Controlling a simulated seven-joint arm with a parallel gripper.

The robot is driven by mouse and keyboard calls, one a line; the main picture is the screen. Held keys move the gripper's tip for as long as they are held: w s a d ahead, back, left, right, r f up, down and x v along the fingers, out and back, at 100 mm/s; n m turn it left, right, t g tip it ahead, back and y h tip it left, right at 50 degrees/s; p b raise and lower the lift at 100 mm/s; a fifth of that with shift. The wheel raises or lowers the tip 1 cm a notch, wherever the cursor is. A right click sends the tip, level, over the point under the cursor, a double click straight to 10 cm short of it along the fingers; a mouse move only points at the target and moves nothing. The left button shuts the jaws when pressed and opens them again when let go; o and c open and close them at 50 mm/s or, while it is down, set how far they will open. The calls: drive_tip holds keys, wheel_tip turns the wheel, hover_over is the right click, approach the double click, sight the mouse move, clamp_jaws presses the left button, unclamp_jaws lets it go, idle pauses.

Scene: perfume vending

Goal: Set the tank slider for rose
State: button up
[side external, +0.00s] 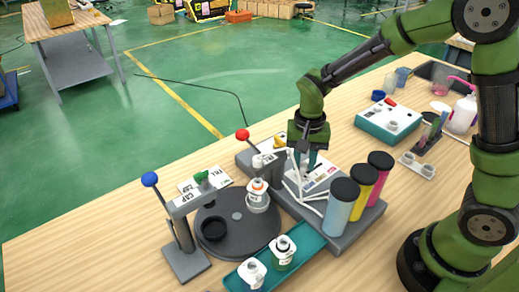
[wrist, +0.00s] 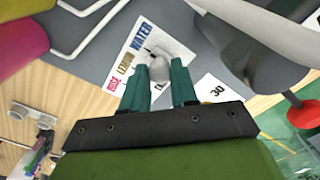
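The label plate (wrist: 122,85) of the tank selector carries the words WATER, LEMON and, in pink at its end, one that looks like ROSE. A pale rounded slider knob (wrist: 159,69) stands on this plate, to the right of the words in the wrist view. My gripper (wrist: 160,72) has its two teal fingers on either side of the knob, a small gap apart; whether they press on it is unclear. In the side view my gripper (side external: 305,165) points down at the plate, behind the blue tank (side external: 340,208), yellow tank (side external: 362,186) and pink tank (side external: 380,174).
A red-knobbed lever (side external: 242,135) and a small card reading 30 (wrist: 215,91) are close by. A bottle (side external: 257,196) stands on the dark round turntable (side external: 236,217). A blue-knobbed capping press (side external: 150,180) is left. More bottles sit in the teal tray (side external: 312,243). Pale tubes run beside the tanks.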

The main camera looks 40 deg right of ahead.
clamp_jaws()
hover_over(321, 164)
idle(0.3)
drive_tip(key=shift+d, duration=0.1)
drive_tip(key=shift+o, duration=1.5)
unclamp_jaws()
drive_tip(key=shift+o, duration=1.1)
wheel_tip(321, 164, up, 17)
